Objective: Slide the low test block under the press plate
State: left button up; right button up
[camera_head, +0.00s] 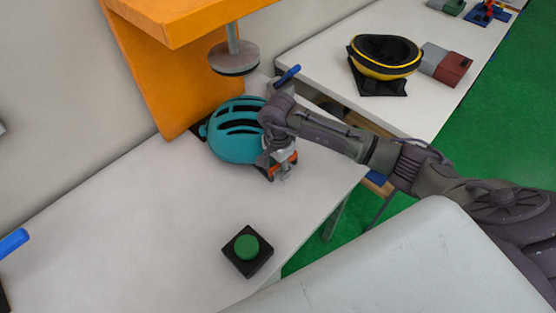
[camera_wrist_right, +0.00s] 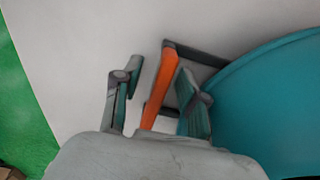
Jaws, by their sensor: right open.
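The press plate (camera_head: 233,60) is a grey disc on a rod below an orange frame. A teal helmet (camera_head: 235,145) sits on the table under and slightly in front of it; it also shows at the right of the wrist view (camera_wrist_right: 270,105). An orange bar with dark ends (camera_wrist_right: 160,88) lies beside the helmet. My right gripper (camera_head: 283,170) is open and low at the helmet's right side. In the wrist view its fingers (camera_wrist_right: 155,92) stand either side of the orange bar; I cannot tell if they touch it. I cannot single out the low test block with certainty.
A green button on a black base (camera_head: 246,248) is near the table's front edge. A blue handle (camera_head: 289,76) is behind my right wrist. A second table holds a yellow-black helmet (camera_head: 385,57) and a red-grey block (camera_head: 446,64).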

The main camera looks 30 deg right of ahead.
pick_arm(q)
jog(key=shift+w, duration=0.25)
pick_arm(e)
jog(key=shift+c, duration=0.3)
pick_arm(q)
jog(key=shift+w, duration=0.1)
pick_arm(e)
grip_shut()
pick_arm(q)
jog(key=shift+a, duration=0.1)
pick_arm(e)
jog(key=shift+s+a+f, duration=0.1)
jog(key=shift+s+a, duration=0.05)
jog(key=shift+a, duration=0.05)
jog(key=shift+s+a, duration=0.35)
jog(key=shift+a, duration=0.25)
jog(key=shift+o, duration=0.2)
grip_release()
jog(key=shift+w+d, duration=0.15)
jog(key=shift+d, duration=0.05)
pick_arm(q)
jog(key=shift+s+a+f, duration=0.2)
jog(key=shift+s+a, duration=0.3)
jog(key=shift+s, duration=0.1)
pick_arm(e)
jog(key=shift+a, duration=0.1)
